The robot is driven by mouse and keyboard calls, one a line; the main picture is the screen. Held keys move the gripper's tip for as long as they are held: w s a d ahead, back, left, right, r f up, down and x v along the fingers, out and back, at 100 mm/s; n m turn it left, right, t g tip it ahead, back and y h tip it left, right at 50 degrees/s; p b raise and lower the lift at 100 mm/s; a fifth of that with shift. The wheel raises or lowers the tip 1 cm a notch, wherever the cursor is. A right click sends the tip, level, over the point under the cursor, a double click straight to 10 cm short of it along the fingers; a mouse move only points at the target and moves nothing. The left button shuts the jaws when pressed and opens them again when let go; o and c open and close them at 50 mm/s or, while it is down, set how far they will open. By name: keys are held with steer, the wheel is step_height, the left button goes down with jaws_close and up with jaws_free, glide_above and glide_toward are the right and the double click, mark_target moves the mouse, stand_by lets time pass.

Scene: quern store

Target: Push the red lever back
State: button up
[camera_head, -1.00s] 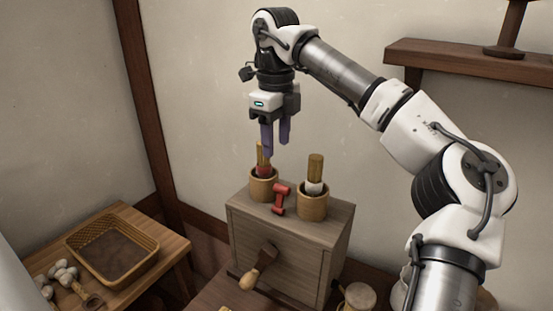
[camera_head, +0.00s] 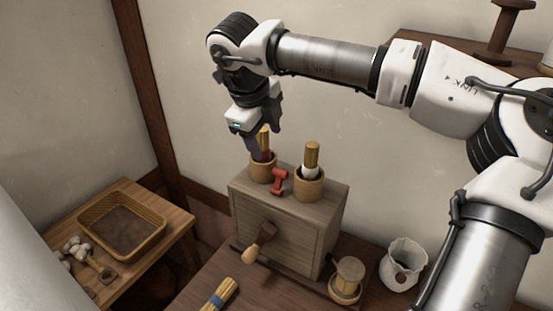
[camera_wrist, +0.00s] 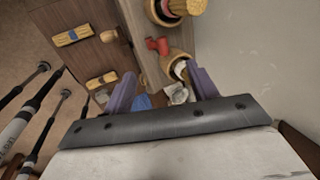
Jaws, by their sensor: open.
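The red lever (camera_head: 279,181) stands on top of the wooden box (camera_head: 286,227), between two round wooden cups. It also shows in the wrist view (camera_wrist: 158,46), beyond my fingers. The left cup (camera_head: 262,171) holds a straw brush with a red band; the right cup (camera_head: 309,185) holds one with a white band. My gripper (camera_head: 252,146) is open, its purple fingers pointing down, above and beside the left cup in the head view. In the wrist view the fingers (camera_wrist: 162,86) are spread with nothing held, apart from the lever.
A wooden crank handle (camera_head: 258,246) sticks out of the box front. A small pot (camera_head: 347,279) and a white jug (camera_head: 402,263) stand right of the box. A basket (camera_head: 88,213) rests on the left table. A shelf (camera_head: 420,46) hangs at upper right.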

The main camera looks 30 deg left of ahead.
mark_target(277, 177)
steer(key=p+x, duration=0.1)
steer(key=x, duration=0.3)
steer(key=p+x, duration=0.1)
steer(key=x, duration=0.4)
steer(key=p+x, duration=0.1)
steer(key=x, duration=0.4)
steer(key=shift+s+d+f, duration=0.2)
steer(key=shift+s, duration=0.05)
